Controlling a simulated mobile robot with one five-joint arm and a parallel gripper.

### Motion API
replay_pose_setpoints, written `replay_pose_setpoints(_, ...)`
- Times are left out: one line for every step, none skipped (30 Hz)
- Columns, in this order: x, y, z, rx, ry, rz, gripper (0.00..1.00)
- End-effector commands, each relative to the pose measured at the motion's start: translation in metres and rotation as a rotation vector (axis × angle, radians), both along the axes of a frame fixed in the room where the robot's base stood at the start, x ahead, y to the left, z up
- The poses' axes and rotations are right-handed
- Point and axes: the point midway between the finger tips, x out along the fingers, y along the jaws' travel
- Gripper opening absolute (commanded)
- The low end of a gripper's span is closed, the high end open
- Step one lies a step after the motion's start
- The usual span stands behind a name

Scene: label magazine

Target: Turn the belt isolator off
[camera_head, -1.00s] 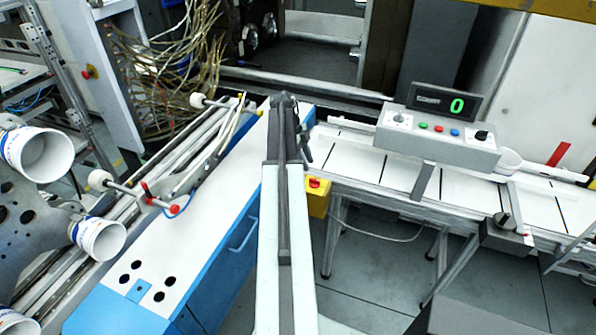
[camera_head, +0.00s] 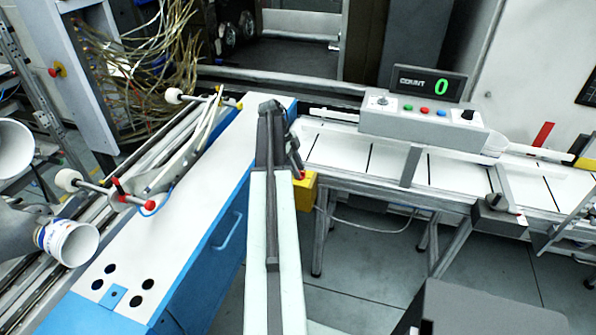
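A dark grey box with a black rotary handle (camera_head: 495,203), which looks like the belt isolator, is mounted on the front side of the white belt (camera_head: 440,172) at right. Its exact handle position is too small to read. A control box (camera_head: 420,122) above the belt also carries a black knob (camera_head: 468,115), several coloured buttons and a "COUNT 0" display. My arm reaches up the middle of the view. My gripper (camera_head: 295,157) is dark, small and partly hidden behind the arm, well to the left of the rotary handle and apart from it. Its fingers cannot be made out.
A yellow box with a red button (camera_head: 305,192) stands just right of my arm, partly hidden by it. A white-topped blue cabinet (camera_head: 190,220) is at left, with rails and white cups (camera_head: 72,243) beyond. A dark grey block (camera_head: 470,312) is at lower right. Floor shows between.

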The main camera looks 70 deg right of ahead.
Motion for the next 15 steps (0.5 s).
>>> replay_pose_setpoints(0.0,-0.0001,0.0008,0.0,0.0,0.0,0.33)
replay_pose_setpoints(0.0,-0.0001,0.0009,0.0,0.0,0.0,0.27)
replay_pose_setpoints(-0.0001,-0.0001,0.0009,0.0,0.0,0.0,0.16)
replay_pose_setpoints(-0.0001,-0.0001,0.0009,0.0,0.0,0.0,0.08)
replay_pose_setpoints(-0.0001,-0.0001,0.0009,0.0,0.0,0.0,0.0)
replay_pose_setpoints(-0.0001,-0.0001,0.0008,0.0,0.0,0.0,0.0)
replay_pose_setpoints(-0.0002,-0.0001,0.0008,0.0,0.0,0.0,0.0)
replay_pose_setpoints(-0.0002,-0.0002,0.0008,0.0,0.0,0.0,0.0)
replay_pose_setpoints(-0.0008,-0.0077,0.0009,0.0,0.0,-0.003,0.0)
replay_pose_setpoints(-0.0011,-0.0046,0.0008,0.0,0.0,-0.002,0.0)
replay_pose_setpoints(-0.0011,-0.0035,0.0009,-0.001,0.0,-0.001,0.0)
replay_pose_setpoints(-0.0011,-0.0028,0.0009,-0.002,0.0,0.002,0.0)
replay_pose_setpoints(-0.0011,-0.0024,0.0009,-0.003,0.0,0.004,0.0)
replay_pose_setpoints(-0.0011,-0.002,0.0009,-0.003,0.001,0.009,0.0)
replay_pose_setpoints(-0.0012,-0.0014,0.001,-0.003,0.001,0.016,0.0)
